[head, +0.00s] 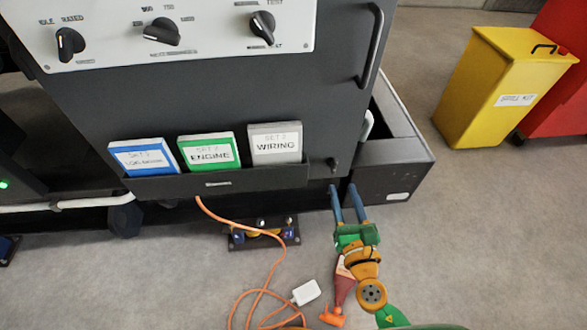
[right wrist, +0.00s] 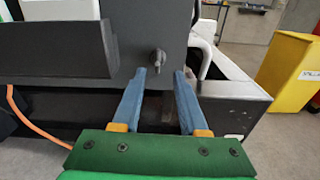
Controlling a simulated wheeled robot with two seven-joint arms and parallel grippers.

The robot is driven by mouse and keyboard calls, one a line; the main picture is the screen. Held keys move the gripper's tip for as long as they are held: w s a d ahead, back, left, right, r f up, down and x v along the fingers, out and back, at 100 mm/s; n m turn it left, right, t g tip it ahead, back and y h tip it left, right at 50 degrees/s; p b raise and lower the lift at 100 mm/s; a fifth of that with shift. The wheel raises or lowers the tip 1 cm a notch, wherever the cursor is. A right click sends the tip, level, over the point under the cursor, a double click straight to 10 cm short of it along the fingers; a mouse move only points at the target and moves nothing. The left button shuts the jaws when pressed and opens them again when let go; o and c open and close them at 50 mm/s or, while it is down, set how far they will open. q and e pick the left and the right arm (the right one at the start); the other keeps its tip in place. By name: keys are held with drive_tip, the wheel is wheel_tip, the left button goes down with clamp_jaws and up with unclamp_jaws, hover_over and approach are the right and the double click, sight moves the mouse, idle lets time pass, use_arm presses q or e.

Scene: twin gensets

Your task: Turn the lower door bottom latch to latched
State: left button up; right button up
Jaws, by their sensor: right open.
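The lower door (head: 215,95) is a dark grey panel that looks closed, with a vertical handle on its right side. Its bottom latch (head: 335,164) is a small dark knob near the lower right corner. In the right wrist view the latch (right wrist: 157,61) sticks out of the panel, its grip looking roughly upright; its exact setting is too small to tell. My right gripper (head: 343,188) is open, its two blue fingers pointing at the door just below the latch. In the right wrist view the fingertips (right wrist: 160,73) are on either side below the knob, with nothing between them. My left gripper is out of view.
A document pocket (head: 225,181) with three labelled binders hangs on the door, left of the latch. A control panel (head: 170,55) with three knobs is above. An orange cable (head: 262,290) lies on the floor. A yellow bin (head: 490,85) stands right, with clear floor before it.

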sight(335, 165)
drive_tip(key=shift+n, duration=0.3)
drive_tip(key=w, duration=0.4)
drive_tip(key=w+r, duration=0.1)
drive_tip(key=w, duration=0.2)
drive_tip(key=shift+w+a, duration=0.1)
drive_tip(key=shift+a, duration=0.2)
clamp_jaws()
